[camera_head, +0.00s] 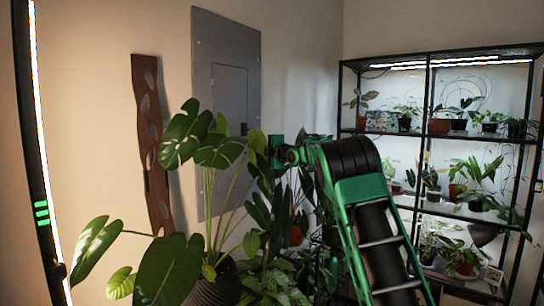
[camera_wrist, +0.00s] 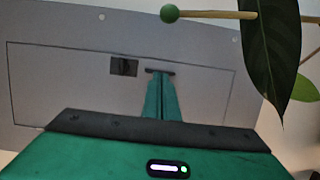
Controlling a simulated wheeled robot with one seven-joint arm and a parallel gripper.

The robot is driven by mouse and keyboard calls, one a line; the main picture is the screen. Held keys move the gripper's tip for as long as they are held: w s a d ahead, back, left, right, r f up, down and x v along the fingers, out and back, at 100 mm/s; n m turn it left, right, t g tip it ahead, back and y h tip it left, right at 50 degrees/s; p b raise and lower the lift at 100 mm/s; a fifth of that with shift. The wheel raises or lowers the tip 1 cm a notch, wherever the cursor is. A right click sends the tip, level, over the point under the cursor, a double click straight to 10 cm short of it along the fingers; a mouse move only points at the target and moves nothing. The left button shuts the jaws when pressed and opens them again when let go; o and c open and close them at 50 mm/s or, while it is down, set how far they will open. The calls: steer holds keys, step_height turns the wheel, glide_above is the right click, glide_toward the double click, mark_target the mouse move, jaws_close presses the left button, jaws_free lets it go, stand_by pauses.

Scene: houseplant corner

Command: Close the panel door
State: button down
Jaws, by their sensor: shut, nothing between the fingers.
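The grey panel (camera_head: 226,48) is mounted upright on the wall, left of centre in the head view. Its inner panel door (camera_head: 229,88) looks flush with the surrounding face, with only a thin outline showing; leaves hide its lower part. In the wrist view the door (camera_wrist: 70,75) fills much of the picture, with a small dark latch (camera_wrist: 123,66) beside my fingers. My gripper (camera_wrist: 160,73) is shut and empty, its fingertips pointing at the door face. I cannot tell whether they touch it. In the head view leaves partly hide the gripper's end.
A large potted monstera (camera_head: 170,270) stands in front of the panel. A leaf (camera_wrist: 277,50) and a wooden stick with a green ball (camera_wrist: 170,13) are close in the wrist view. A brown wooden board (camera_head: 150,140) hangs left; a black plant shelf (camera_head: 428,100) stands right.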

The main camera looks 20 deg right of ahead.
steer(key=s+d+f+m+g+h, duration=0.25)
steer(key=s+f+m, duration=0.25)
steer(key=s, duration=0.8)
steer(key=s+d+f+m+g+h, duration=0.1)
steer(key=s+d+f+m+g, duration=0.35)
steer(key=s, duration=0.85)
steer(key=s+d+f+m+g+h, duration=0.15)
steer(key=s+f+m, duration=0.45)
steer(key=s, duration=0.7)
steer(key=s+a+f+m+g, duration=0.2)
steer(key=s+f+m+g, duration=0.1)
steer(key=s, duration=0.9)
steer(key=s+a+f+m+g, duration=0.2)
steer(key=s+f, duration=0.4)
steer(key=s, duration=0.6)
steer(key=s+a+f+m+g+y, duration=0.1)
steer(key=s+f+m+g, duration=0.3)
steer(key=s, duration=0.8)
steer(key=shift+s+a+f+m, duration=0.2)
steer(key=shift+a+f+m, duration=0.45)
steer(key=shift+m, duration=0.6)
steer(key=shift+a+r, duration=0.1)
steer(key=shift+r, duration=0.05)
steer(key=shift+w+f, duration=0.25)
steer(key=shift+w, duration=0.35)
